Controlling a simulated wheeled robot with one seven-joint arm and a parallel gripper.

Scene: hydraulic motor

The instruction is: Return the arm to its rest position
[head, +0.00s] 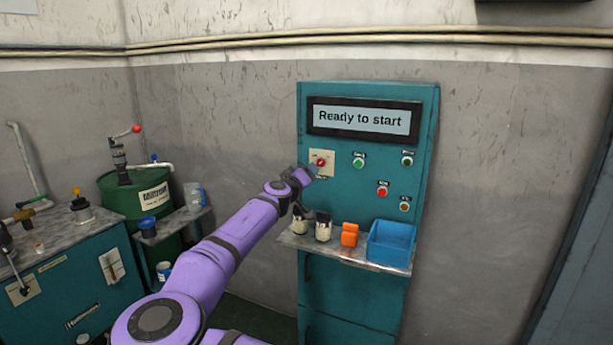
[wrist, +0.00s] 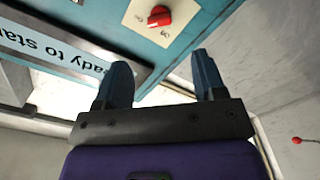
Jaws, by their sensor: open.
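My purple arm (head: 233,232) reaches from the bottom of the head view up to the teal control panel (head: 427,150). My gripper (wrist: 165,78) shows in the wrist view with its two dark fingers apart and nothing between them. It is close to the red rotary switch (wrist: 159,16) on its cream plate, with a visible gap. In the head view the red switch (head: 320,163) is just beyond the arm's end, and the fingers are too small to make out clearly there. The panel's display (head: 360,118) reads "Ready to start".
Below the arm's end, a shelf (head: 345,258) holds two small dark-and-white items, an orange block (head: 349,235) and a blue bin (head: 391,243). A green drum (head: 134,200) and a teal workbench (head: 70,285) stand at left. The wall right of the panel is clear.

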